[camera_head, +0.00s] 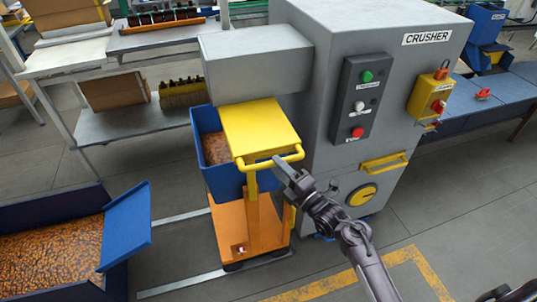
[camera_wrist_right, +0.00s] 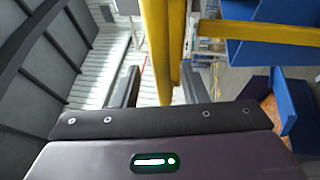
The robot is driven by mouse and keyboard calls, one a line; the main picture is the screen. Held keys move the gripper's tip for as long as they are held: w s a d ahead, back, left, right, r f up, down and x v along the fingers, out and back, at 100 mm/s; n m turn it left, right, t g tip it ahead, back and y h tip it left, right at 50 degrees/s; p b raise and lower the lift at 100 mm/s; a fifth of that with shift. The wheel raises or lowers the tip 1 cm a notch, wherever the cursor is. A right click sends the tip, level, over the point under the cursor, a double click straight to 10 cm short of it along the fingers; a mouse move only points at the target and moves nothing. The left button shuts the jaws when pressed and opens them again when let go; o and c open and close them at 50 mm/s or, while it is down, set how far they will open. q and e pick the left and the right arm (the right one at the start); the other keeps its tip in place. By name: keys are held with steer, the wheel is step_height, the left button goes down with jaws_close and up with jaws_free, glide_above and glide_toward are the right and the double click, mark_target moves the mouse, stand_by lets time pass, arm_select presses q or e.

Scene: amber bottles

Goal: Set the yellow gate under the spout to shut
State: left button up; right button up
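The yellow gate (camera_head: 258,128) is a flat plate with a bar handle (camera_head: 270,162) along its front. It sticks out from under the grey spout box (camera_head: 255,62) on the crusher's left side, above part of a blue bin (camera_head: 208,128). My right gripper (camera_head: 281,168) is at the right part of the handle. In the right wrist view its two fingers stand apart, with a yellow bar (camera_wrist_right: 157,45) between them. The fingers do not look closed on it; contact cannot be told. My left gripper is not in view.
The bin holds brown shards and sits on an orange cart (camera_head: 236,222). The grey crusher (camera_head: 322,85) has a button panel and yellow lower handle (camera_head: 384,162). Another blue bin (camera_head: 50,210) with shards stands at left. Floor is open at front right.

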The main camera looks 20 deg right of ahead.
steer(key=p+x, duration=0.1)
steer(key=x, duration=0.3)
steer(key=shift+w+a, duration=0.15)
steer(key=shift+w, duration=0.05)
jaws_close()
steer(key=shift+f, duration=0.1)
